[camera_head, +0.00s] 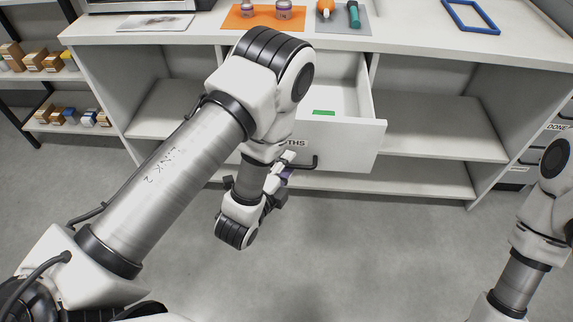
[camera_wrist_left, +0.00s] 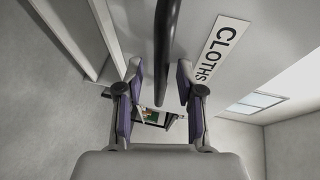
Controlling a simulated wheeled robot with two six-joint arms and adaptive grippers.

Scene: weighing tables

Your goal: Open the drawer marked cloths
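The drawer marked cloths (camera_head: 350,145) stands pulled out from the cabinet, its inside visible with a green item (camera_head: 324,113) in it. Its label shows only "THS" in the head view, my left arm covering the rest; the wrist view shows the full CLOTHS label (camera_wrist_left: 222,50). The dark bar handle (camera_head: 312,163) is on the drawer front. In the wrist view the handle (camera_wrist_left: 165,50) runs between the spread fingers of my left gripper (camera_wrist_left: 158,85), with gaps visible at the sides. My left gripper (camera_head: 284,176) is open at the handle. My right gripper is out of view.
The white counter (camera_head: 400,42) above holds an orange mat (camera_head: 240,22), a grey mat (camera_head: 359,25) and a blue frame (camera_head: 471,17). Open shelves (camera_head: 440,125) flank the drawer. A rack with small boxes (camera_head: 52,62) stands at left. The floor in front is clear.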

